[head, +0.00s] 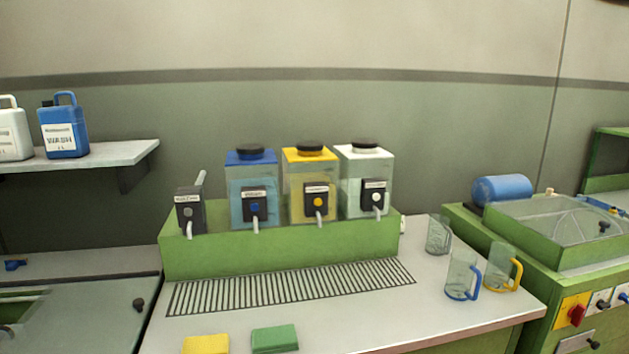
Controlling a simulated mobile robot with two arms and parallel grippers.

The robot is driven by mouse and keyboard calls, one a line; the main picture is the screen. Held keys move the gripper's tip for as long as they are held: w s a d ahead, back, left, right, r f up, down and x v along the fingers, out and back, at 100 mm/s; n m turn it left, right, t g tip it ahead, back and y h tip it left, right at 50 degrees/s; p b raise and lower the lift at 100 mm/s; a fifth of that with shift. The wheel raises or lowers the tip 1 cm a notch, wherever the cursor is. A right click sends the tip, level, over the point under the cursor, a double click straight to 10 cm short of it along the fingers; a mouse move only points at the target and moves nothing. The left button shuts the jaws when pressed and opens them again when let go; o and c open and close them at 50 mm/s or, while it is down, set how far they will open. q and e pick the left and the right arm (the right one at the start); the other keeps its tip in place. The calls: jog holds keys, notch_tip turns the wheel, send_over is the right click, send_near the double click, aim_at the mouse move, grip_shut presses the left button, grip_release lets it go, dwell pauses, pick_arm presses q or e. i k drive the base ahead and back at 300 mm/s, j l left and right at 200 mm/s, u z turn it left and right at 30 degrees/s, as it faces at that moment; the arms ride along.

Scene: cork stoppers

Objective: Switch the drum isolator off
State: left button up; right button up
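A red rotary knob (577,315) sits on a yellow plate (566,305) on the front of the green machine (548,270) at the far right. It looks like the isolator, but its label and exact setting are too small to read. To its right on the same front are white plates with a black knob (602,305) and a blue knob (624,297). The machine has a clear lid on top and a blue cylinder (502,189) at its back left. Neither of my grippers is in view.
A worktop (430,315) left of the machine carries a green stand (280,251) with dispensers, a drain grille, and yellow (206,344) and green (275,338) blocks. Clear jugs (462,277) stand near its right side, close to the machine. A shelf (105,155) with canisters is at left.

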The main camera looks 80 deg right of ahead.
aim_at(577, 313)
jog(key=z, duration=4.45)
